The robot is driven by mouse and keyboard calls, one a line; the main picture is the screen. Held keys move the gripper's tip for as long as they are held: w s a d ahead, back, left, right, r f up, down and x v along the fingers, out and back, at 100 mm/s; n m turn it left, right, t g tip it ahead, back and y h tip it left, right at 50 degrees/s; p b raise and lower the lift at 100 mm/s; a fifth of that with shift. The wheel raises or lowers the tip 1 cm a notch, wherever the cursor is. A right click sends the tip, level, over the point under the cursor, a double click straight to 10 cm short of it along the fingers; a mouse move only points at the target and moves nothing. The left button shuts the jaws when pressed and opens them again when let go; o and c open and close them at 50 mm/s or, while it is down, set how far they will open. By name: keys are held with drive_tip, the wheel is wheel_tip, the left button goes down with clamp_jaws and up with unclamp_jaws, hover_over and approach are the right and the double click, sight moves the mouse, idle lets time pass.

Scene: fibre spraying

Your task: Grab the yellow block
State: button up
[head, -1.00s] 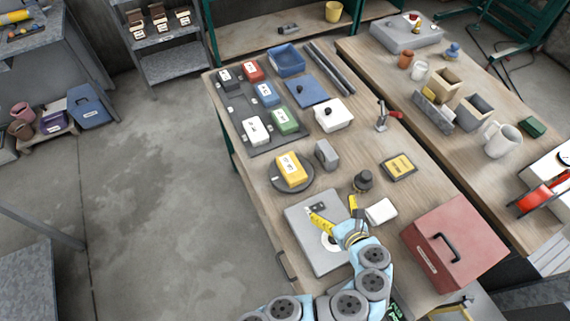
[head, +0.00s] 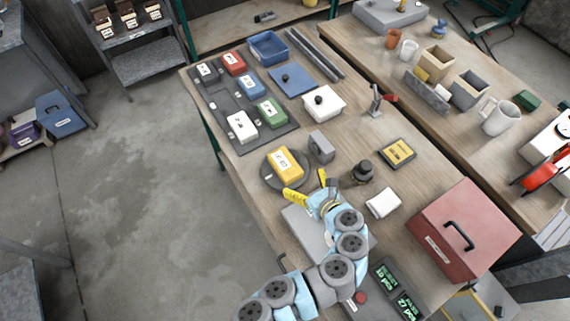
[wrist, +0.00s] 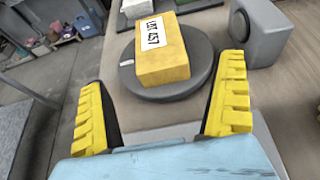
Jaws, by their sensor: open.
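The yellow block (head: 285,163) with a white label lies on a round dark grey disc (head: 269,180) on the wooden table. In the wrist view the yellow block (wrist: 162,62) shows its label reading "LOT 457", and the disc (wrist: 205,80) lies under it. My gripper (head: 308,188) is open and empty, just on the near side of the disc. In the wrist view the yellow fingers of my gripper (wrist: 165,100) are spread wide to the left and right, with the block ahead of and between them, not touching it.
A grey block (head: 321,147) stands close to the disc's right side. A dark round knob-like object (head: 363,172) and a white block (head: 383,204) are right of my gripper. A grey plate (head: 305,228) lies under my arm. A rack with labelled blocks (head: 214,100) is beyond.

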sight(285, 163)
drive_tip(key=shift+x, duration=2.7)
drive_tip(key=shift+r+p+x, duration=0.15)
drive_tip(key=shift+p+x, duration=0.1)
drive_tip(key=shift+x, duration=0.75)
drive_tip(key=shift+r+p+x, duration=0.2)
drive_tip(key=shift+x, duration=0.85)
drive_tip(key=shift+w+a+f, duration=0.25)
drive_tip(key=shift+w+a, duration=0.25)
drive_tip(key=shift+w, duration=0.05)
drive_tip(key=c, duration=1.3)
drive_tip(key=shift+o, duration=0.2)
drive_tip(key=shift+r, duration=0.1)
